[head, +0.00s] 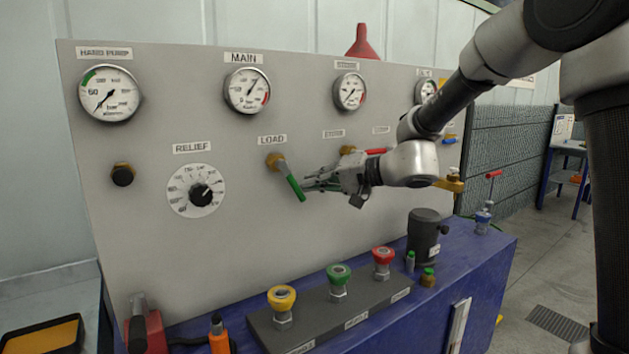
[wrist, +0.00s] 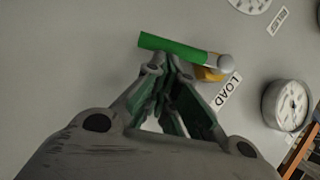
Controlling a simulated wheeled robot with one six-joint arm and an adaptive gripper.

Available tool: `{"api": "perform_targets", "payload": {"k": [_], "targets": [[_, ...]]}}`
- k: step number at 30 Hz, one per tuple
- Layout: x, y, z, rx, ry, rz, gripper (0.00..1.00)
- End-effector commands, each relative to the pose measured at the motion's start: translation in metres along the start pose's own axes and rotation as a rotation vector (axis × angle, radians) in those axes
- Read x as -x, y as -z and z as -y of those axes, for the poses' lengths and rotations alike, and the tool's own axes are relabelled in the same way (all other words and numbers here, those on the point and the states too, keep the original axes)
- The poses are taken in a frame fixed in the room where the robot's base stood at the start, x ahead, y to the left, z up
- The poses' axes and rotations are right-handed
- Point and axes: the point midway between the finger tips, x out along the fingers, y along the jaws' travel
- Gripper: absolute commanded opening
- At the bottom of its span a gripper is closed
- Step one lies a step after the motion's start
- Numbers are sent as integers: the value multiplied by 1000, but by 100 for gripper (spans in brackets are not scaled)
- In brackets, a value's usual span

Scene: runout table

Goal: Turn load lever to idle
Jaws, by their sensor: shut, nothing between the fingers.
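The load lever (head: 295,187) has a green handle on a brass fitting, under the LOAD label (head: 272,140) on the grey panel. In the head view its handle slants down to the right. The handle also shows in the wrist view (wrist: 172,47), just beyond my fingertips. My gripper (head: 308,184) is shut and empty, with its fingertips at the right side of the green handle. I cannot tell whether they touch it. In the wrist view the gripper (wrist: 166,72) points at the handle near its middle.
A red-handled lever (head: 376,151) is partly behind my arm. The relief dial (head: 196,191) is left of the load lever. Gauges line the panel top, including the main gauge (head: 247,91). Yellow, green and red knobs stand on a dark block (head: 335,318) below. Panel space below the lever is clear.

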Motion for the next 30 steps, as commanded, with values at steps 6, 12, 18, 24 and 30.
{"api": "perform_targets", "payload": {"k": [6,12,18,24,30], "targets": [[-1,-2,-1,-26,18,1,0],[-3,-4,-3,-56,37,1,0],[-6,-9,-6,-115,77,2,0],[-12,-17,-10,-215,142,1,0],[-17,-25,-11,-306,206,2,0]]}}
